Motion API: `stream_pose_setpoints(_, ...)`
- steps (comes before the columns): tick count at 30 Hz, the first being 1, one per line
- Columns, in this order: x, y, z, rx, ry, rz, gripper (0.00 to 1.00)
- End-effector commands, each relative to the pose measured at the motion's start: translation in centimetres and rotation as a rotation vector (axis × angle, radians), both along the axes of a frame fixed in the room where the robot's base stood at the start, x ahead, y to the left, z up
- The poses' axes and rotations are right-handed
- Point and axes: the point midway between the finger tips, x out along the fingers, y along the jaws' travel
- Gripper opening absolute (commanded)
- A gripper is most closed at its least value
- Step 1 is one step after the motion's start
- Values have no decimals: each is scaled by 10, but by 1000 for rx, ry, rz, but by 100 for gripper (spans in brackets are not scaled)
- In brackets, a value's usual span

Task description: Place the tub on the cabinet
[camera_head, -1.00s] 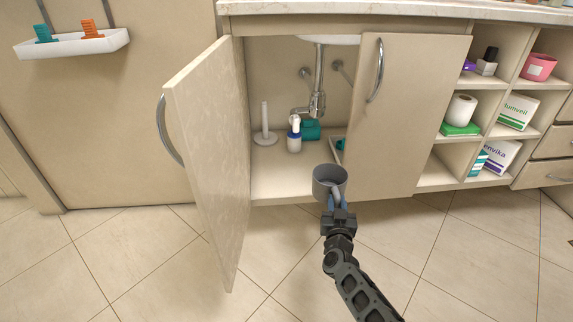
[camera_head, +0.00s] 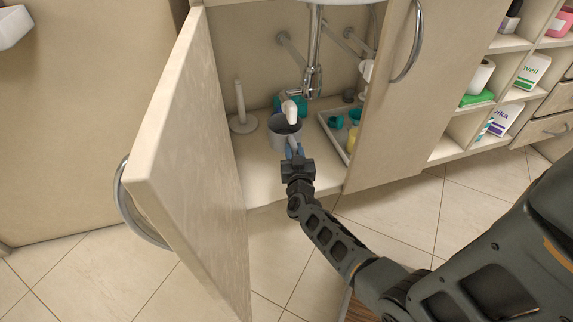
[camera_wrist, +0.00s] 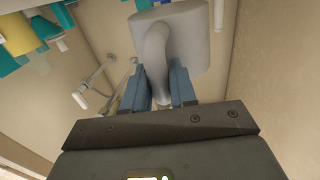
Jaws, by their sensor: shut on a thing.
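The grey tub (camera_head: 284,137), a cup-like vessel with a handle, is inside the open cabinet, near the front. My gripper (camera_head: 294,151) is shut on its handle from the front. In the wrist view the blue fingers of my gripper (camera_wrist: 160,84) lie on both sides of the handle of the tub (camera_wrist: 186,32). The cabinet (camera_head: 262,179) has a pale floor under a sink. I cannot tell whether the tub touches that floor. The tub partly hides the white-topped bottle (camera_head: 290,111) behind it.
The left cabinet door (camera_head: 192,165) stands open; the right door (camera_head: 405,110) bounds the opening. A white paper-roll stand (camera_head: 241,110) is left of the tub. A tray (camera_head: 331,132) with teal and yellow items is to its right. Pipes (camera_head: 315,60) hang behind.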

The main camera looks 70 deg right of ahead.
Motion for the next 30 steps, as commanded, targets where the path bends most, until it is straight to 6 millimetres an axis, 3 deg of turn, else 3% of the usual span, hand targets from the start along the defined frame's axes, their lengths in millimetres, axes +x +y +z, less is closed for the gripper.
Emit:
stream_pose_setpoints(1,0,0,-13,1,0,0,0)
stream_pose_setpoints(6,0,0,-43,-1,0,-1,0)
stream_pose_setpoints(14,1,0,-62,-1,0,0,0)
stream_pose_setpoints(19,0,-1,-85,-2,0,-1,0)
stream_pose_setpoints(30,0,0,-90,-1,0,0,0)
